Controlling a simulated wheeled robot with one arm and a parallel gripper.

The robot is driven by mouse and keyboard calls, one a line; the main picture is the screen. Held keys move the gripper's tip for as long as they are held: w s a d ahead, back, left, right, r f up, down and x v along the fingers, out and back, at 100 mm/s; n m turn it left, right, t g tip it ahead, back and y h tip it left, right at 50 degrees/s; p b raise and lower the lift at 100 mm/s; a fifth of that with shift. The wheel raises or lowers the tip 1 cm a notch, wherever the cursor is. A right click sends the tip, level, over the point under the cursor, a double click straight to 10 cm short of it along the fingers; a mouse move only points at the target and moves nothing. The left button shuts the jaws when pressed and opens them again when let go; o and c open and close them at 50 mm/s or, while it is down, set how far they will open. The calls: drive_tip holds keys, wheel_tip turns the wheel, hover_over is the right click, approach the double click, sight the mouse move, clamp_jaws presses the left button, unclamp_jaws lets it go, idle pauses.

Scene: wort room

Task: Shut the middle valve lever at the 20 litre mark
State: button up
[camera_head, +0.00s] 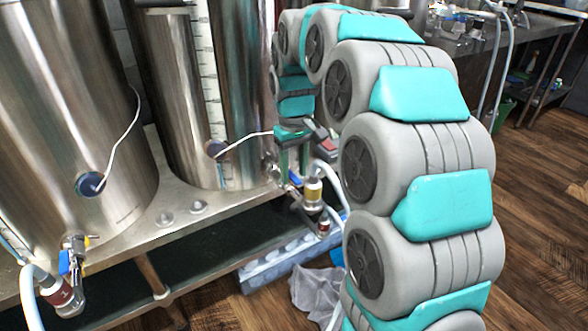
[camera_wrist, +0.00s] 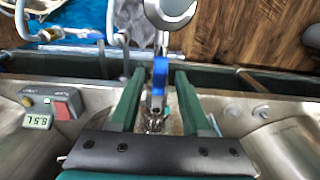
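A blue valve lever (camera_wrist: 160,75) stands between the two green fingers of my gripper (camera_wrist: 157,82) in the wrist view. A gap shows on each side of it, so the fingers are open around it and not pressed on it. In the head view my gripper (camera_head: 291,158) is at the valve (camera_head: 313,190) at the front of the steel kettle (camera_head: 172,95), partly hidden by my arm. The kettle carries a white level scale (camera_head: 209,70); its numbers are too small to read. A small display (camera_wrist: 37,121) beside the valve seems to read 8.5 L.
Another kettle (camera_head: 55,110) with its own blue-levered valve (camera_head: 66,262) stands at the left. A red button (camera_wrist: 65,104) sits beside the display. Wooden floor at right is open.

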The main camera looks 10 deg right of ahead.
clamp_jaws()
idle(1.2)
